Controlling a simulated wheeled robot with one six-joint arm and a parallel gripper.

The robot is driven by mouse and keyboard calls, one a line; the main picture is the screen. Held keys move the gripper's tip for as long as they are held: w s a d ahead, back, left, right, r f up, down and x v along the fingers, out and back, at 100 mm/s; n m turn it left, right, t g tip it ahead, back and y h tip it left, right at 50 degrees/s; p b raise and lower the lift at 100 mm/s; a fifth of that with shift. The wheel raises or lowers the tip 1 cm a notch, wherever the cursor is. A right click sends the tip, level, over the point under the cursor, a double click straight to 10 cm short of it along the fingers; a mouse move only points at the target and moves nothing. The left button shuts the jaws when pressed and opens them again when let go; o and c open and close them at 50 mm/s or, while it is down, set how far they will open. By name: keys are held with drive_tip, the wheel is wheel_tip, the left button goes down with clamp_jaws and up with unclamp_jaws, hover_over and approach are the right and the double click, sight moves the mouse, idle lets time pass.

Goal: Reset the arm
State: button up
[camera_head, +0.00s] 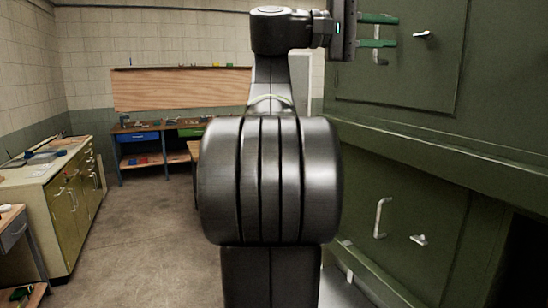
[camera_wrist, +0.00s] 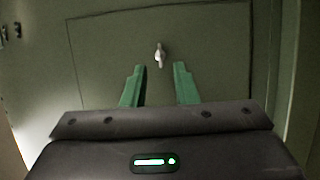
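My arm rises in the middle of the head view and bends right at the top. My gripper (camera_head: 380,31) is held out toward the green fuselage wall (camera_head: 490,60) on the right. Its two green fingers are apart, with nothing between them that I can see touching. In the wrist view my gripper (camera_wrist: 159,84) is also open, pointing at a green panel (camera_wrist: 95,60). A small pale latch handle (camera_wrist: 160,54) on that panel shows beyond and between the fingertips. It looks clear of both fingers.
The green wall stands close on the right, with a lower handle (camera_head: 380,217) and a lower latch (camera_head: 419,240). A cabinet with a worktop (camera_head: 45,172) stands at left. A workbench (camera_head: 165,128) is at the back. The floor (camera_head: 150,240) between is clear.

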sight(422, 34)
drive_tip(key=d+p, duration=0.1)
drive_tip(key=d, duration=0.5)
drive_tip(key=shift+d, duration=0.4)
drive_tip(key=shift+a, duration=0.15)
